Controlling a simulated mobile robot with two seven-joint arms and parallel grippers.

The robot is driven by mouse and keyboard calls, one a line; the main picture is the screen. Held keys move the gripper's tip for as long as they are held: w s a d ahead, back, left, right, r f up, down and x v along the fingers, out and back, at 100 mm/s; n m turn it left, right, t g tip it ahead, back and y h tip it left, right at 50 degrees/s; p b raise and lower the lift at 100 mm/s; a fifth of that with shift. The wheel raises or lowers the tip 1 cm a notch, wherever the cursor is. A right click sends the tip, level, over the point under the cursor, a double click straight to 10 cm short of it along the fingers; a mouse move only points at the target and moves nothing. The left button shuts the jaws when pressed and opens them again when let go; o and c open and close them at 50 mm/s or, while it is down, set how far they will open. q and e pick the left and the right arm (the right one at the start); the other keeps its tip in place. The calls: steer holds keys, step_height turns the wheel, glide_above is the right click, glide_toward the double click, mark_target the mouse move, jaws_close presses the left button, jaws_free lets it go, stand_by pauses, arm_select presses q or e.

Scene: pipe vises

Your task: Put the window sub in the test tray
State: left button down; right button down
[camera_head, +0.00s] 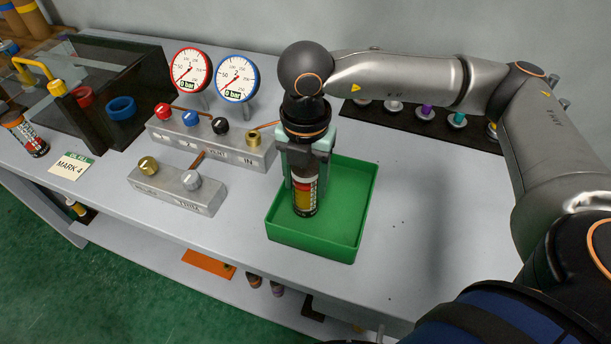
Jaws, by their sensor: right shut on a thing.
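The window sub (305,197) is a short upright cylinder with a dark top and a red and yellow band. My right gripper (304,172) points down and is shut on its upper part. The test tray (359,212) is a green, square, open tray on the bench. The sub is over the left part of the tray, within its outline in the camera_head view. I cannot tell whether its lower end touches the tray floor. My left gripper is not in view.
Left of the tray stand a manifold with coloured knobs (213,141), two gauges (236,78) and a smaller valve block (178,190). A similar cylinder (25,134) stands at far left near a MARK 4 card (71,165). A dark rack (424,124) lies behind. The bench right of the tray is clear.

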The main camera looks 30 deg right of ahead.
steer(key=shift+f+b, duration=0.2)
steer(key=shift+b, duration=0.15)
steer(key=shift+c, duration=1)
jaws_free()
steer(key=shift+r, duration=0.1)
step_height(320, 180, up, 12)
steer(key=shift+r, duration=0.15)
steer(key=shift+s, duration=0.1)
